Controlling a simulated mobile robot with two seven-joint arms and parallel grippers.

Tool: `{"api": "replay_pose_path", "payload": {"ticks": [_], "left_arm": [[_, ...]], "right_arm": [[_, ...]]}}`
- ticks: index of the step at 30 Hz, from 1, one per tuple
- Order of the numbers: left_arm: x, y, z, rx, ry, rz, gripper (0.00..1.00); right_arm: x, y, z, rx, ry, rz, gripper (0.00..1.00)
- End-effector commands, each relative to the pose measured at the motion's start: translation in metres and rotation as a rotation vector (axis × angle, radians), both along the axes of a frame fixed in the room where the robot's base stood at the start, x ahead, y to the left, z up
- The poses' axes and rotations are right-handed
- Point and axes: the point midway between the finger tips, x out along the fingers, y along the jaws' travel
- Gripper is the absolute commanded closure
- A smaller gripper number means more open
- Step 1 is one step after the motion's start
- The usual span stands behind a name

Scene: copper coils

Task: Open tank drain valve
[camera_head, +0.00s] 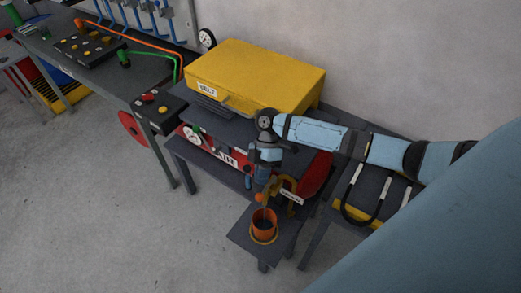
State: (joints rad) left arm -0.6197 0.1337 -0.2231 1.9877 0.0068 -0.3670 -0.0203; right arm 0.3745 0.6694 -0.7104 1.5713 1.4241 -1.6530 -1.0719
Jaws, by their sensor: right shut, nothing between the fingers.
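My right arm comes in from the right, and its gripper (262,184) points down at the front of the red tank unit. The gripper is shut and empty, close beside a curved brass-coloured fitting (289,184) with a small white label (291,198). This fitting looks like the drain valve; its handle cannot be made out, and I cannot tell whether the gripper touches it. An orange cup (263,218) stands on a small low dark stand just below. The red tank (218,148) is partly hidden by my arm and the dark shelf. My left gripper is not in view.
A yellow box (255,75) sits above the tank. A control box with buttons (159,112) and a workbench (95,66) stand to the left. A rack with black hooped parts (364,194) is at right. The floor at front left is clear.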

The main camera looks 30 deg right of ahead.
Motion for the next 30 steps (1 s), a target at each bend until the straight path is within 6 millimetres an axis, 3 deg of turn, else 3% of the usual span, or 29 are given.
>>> {"api": "replay_pose_path", "payload": {"ticks": [8, 21, 30], "left_arm": [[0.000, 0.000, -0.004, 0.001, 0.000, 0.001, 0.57], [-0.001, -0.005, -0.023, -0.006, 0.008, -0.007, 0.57], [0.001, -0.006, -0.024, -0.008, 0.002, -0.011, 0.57]], "right_arm": [[0.008, -0.007, 0.010, -0.001, -0.003, -0.001, 1.00], [0.051, -0.050, 0.082, -0.001, -0.004, -0.001, 1.00], [0.063, -0.063, 0.105, 0.000, 0.000, 0.000, 1.00]]}}
